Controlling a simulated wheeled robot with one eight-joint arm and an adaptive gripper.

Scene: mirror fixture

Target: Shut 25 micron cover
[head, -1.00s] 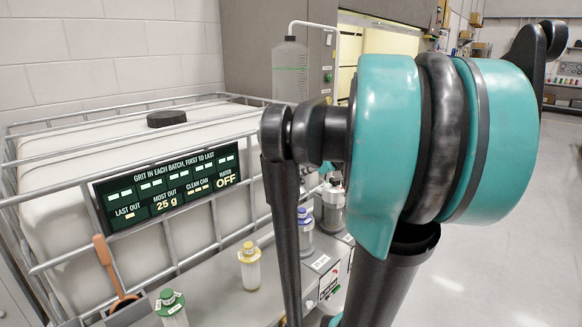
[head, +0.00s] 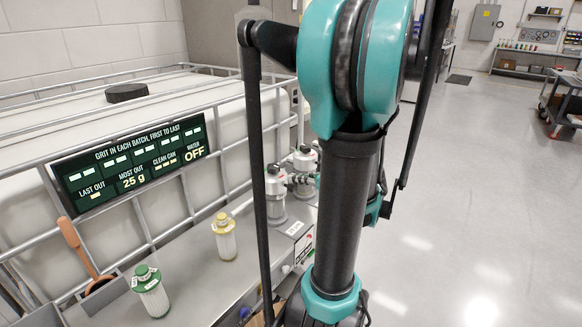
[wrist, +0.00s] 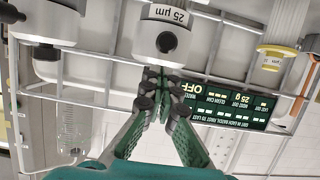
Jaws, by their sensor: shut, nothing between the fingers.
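In the wrist view a white housing with a "25 µm" label (wrist: 166,15) and a dark round knob (wrist: 166,42) is at top centre. I cannot tell whether its cover is open or shut. My gripper (wrist: 162,78) is shut and empty, with its fingertips just below the knob in the picture; whether they touch the housing is unclear. In the head view two grey-white filter housings (head: 274,196) stand at the bench's back, partly behind my arm, and I cannot read which is 25 micron. My gripper is hidden there.
A yellow-topped cartridge (head: 225,240) and a green-topped cartridge (head: 152,295) stand on the bench (head: 195,275). A dark sign board (head: 132,165) hangs on the caged white tank (head: 50,125). The floor (head: 470,220) at right is open.

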